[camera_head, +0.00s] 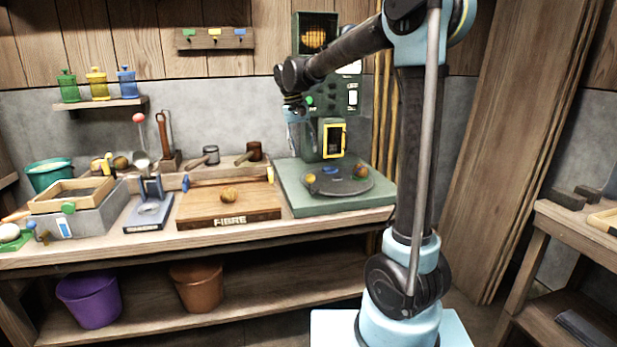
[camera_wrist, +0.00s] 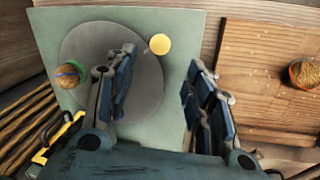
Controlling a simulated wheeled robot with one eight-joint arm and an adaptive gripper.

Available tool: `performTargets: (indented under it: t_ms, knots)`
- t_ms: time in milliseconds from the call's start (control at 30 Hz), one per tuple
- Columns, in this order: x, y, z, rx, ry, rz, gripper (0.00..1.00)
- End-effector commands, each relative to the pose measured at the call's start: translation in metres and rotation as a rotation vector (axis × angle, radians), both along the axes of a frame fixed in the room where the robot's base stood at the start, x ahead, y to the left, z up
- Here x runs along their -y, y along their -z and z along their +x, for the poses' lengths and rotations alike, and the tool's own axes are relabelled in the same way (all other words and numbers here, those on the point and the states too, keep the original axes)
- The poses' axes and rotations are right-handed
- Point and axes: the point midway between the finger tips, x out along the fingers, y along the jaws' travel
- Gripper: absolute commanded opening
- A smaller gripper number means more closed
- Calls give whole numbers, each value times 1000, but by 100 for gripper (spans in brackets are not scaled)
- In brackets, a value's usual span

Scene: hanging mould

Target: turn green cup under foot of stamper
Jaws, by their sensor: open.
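The green stamper (camera_head: 310,148) stands at the back of the bench, with a yellow-framed part on its front. I cannot make out its foot. A round grey turntable (camera_head: 340,187) lies on its green base. The green cup (camera_head: 359,171) sits at the turntable's right side, with a brown lump in it. In the wrist view the green cup (camera_wrist: 67,75) is at the left rim. A yellow cup (camera_head: 310,178) is at the left rim and a blue one (camera_head: 331,170) is at the back. My gripper (camera_head: 298,128) is open and empty above the turntable's left side.
A wooden board (camera_head: 228,210) marked FIBRE with a brown lump (camera_head: 228,196) lies left of the stamper base. Yellow poles (camera_head: 384,110) rise right of the stamper. The base's front strip is clear.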

Motion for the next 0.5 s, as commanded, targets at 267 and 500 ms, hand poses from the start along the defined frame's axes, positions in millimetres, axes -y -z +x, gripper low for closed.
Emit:
performTargets:
  t_ms: [267, 500]
  knots:
    - [9, 48, 1, 0, 0, 0, 49]
    - [17, 85, 2, 0, 1, 0, 49]
